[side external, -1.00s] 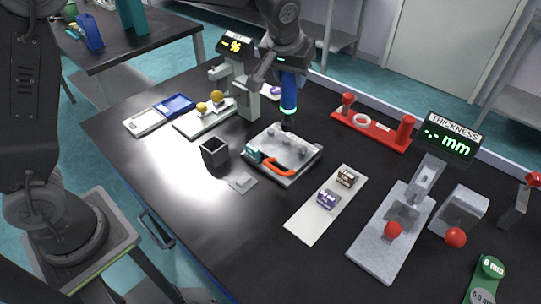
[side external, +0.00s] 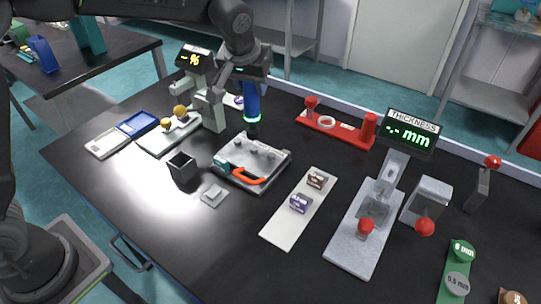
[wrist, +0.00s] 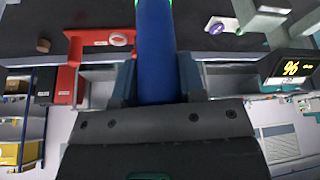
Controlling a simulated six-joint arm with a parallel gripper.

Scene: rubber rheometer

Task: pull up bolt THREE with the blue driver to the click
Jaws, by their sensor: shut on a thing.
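The blue driver (side external: 252,101) is held upright in my gripper (side external: 246,72), with a green glowing ring near its lower end. Its dark tip points down at the far corner of the grey bolted plate (side external: 232,178). Several bolts stand on this plate, which has an orange-red handle (side external: 249,181) at its front. I cannot read which bolt is THREE, nor tell whether the tip touches a bolt. In the wrist view the driver's blue body (wrist: 157,55) sits between the two jaws, which are shut on it; its tip is out of that view.
A display stand reading "%" (side external: 195,58) is close to the left of the driver. A red stand (side external: 338,131) is behind right, and the thickness gauge (side external: 365,205) is right. A dark open box (side external: 183,167) and a pale strip with two small blocks (side external: 285,228) are nearby.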

